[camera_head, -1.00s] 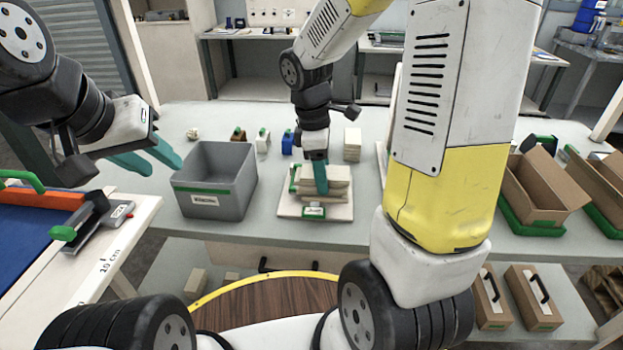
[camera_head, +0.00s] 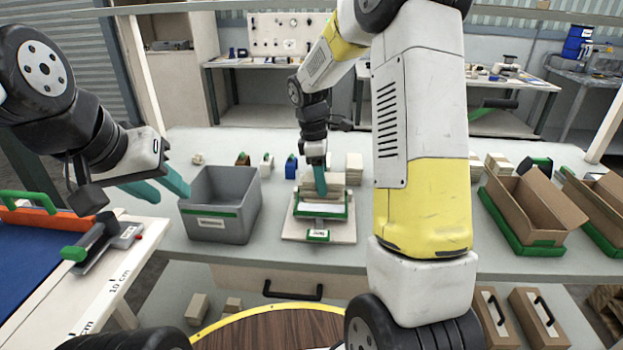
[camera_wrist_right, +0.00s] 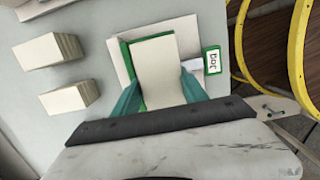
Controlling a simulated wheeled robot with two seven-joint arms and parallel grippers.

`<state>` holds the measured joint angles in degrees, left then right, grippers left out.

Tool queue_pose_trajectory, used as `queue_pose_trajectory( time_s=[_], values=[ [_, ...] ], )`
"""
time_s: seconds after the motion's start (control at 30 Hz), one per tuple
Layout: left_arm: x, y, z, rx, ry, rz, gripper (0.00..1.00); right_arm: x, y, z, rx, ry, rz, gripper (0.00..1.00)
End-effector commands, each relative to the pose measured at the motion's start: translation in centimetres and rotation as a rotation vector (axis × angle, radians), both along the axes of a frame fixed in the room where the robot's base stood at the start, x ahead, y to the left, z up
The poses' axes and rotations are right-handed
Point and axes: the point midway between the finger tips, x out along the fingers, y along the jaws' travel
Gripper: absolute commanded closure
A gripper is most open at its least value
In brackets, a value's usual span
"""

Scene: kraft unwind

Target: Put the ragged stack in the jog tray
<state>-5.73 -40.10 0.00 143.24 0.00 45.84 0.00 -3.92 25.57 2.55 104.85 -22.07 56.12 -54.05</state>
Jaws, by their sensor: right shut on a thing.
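The jog tray (camera_head: 322,209) has green edging and sits on a pale board in the middle of the table; its label shows in the right wrist view (camera_wrist_right: 212,60). My right gripper (camera_head: 320,182) points down over the tray. It is shut on the ragged stack (camera_wrist_right: 158,72), a pale block of sheets between its teal fingers. The stack lies over the tray area beside the green edge in the wrist view; whether it touches the floor I cannot tell. My left gripper (camera_head: 162,188) is open and empty, left of the grey bin.
A grey bin (camera_head: 215,228) stands left of the tray. Other pale stacks (camera_head: 354,168) stand behind it, also in the wrist view (camera_wrist_right: 68,95). Small coloured items line the back. Cardboard boxes (camera_head: 530,210) stand at the right; a blue-topped table (camera_head: 30,250) is at the left.

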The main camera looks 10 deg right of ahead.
Motion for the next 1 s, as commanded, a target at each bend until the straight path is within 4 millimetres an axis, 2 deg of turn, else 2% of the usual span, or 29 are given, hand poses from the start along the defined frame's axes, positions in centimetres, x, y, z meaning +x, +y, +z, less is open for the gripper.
queue_pose_trajectory(
  time_s=[0.13,0.3,0.37,0.73,0.77,0.83,1.0],
  values=[
    [0.0,0.0,0.0,0.0,0.0,0.0,0.64,1.2,-0.3,-0.1,0.0,0.0,-0.001,1.0],
    [0.0,0.0,0.0,0.0,0.0,0.0,0.64,0.9,-0.1,-2.9,0.0,0.003,0.001,1.0],
    [0.0,0.0,0.0,0.0,0.0,0.0,0.64,1.0,-0.2,-3.5,0.0,0.001,0.0,1.0],
    [0.0,0.0,0.0,0.0,0.0,0.0,0.64,1.0,-0.2,-3.9,0.0,0.0,0.0,1.0],
    [0.0,0.0,0.0,0.0,0.0,0.0,0.64,1.0,-0.2,-3.9,0.0,0.0,0.0,0.44],
    [0.0,0.0,0.0,0.0,0.0,0.0,0.64,1.0,-0.2,-3.9,0.0,0.0,0.0,0.3],
    [0.0,0.0,0.0,0.0,0.0,0.0,0.64,1.0,-0.2,-3.9,0.001,-0.001,0.0,0.28]
  ],
)
